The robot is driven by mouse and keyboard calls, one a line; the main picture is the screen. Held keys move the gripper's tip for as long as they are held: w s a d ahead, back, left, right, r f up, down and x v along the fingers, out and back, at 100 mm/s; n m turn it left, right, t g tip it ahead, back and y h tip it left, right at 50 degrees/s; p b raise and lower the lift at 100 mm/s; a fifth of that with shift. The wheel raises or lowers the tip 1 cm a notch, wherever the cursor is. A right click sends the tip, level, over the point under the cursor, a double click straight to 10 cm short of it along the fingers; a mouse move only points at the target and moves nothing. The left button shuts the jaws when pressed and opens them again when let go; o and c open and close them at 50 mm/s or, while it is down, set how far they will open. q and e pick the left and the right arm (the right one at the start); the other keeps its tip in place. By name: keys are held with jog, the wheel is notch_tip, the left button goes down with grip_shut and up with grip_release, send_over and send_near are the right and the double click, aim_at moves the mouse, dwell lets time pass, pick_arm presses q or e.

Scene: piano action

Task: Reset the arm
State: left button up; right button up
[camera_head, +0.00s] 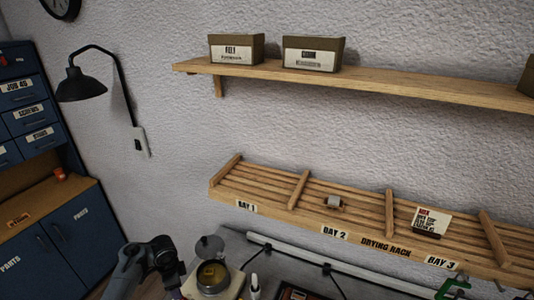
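My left arm comes in at the bottom left, dark and bent. Its end, with the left gripper (172,270), points down beside a round metal pot (213,277) on a light base. The fingers are too small and dark to tell whether they are open or shut. My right arm and gripper are not in view.
A slatted wooden drying rack (372,243) with labelled bays is on the wall. A small metal-and-wood part (335,203) lies in its middle bay and a printed card (431,221) stands in its right bay. A shelf (400,86) above holds boxes. Blue cabinets (65,245) stand left.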

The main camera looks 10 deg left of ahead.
pick_arm(q)
jog(key=s+d+n+t+y+p, duration=0.1)
jog(key=s+d+n+p, duration=0.1)
jog(key=s+d, duration=0.45)
jog(key=s+d+n+t+p, duration=0.1)
jog(key=s+d+n+p, duration=0.2)
jog(key=s, duration=0.7)
jog(key=s+d+r+n+p, duration=0.1)
jog(key=s+d+r+n, duration=0.1)
jog(key=s+r, duration=0.4)
jog(key=s+d+r+n+t+h+p, duration=0.1)
jog(key=s+d+r, duration=0.4)
jog(key=s, duration=0.6)
notch_tip(320, 180, up, 2)
jog(key=shift+r+n+h, duration=0.1)
jog(key=shift+n+h, duration=0.2)
jog(key=shift+n, duration=0.5)
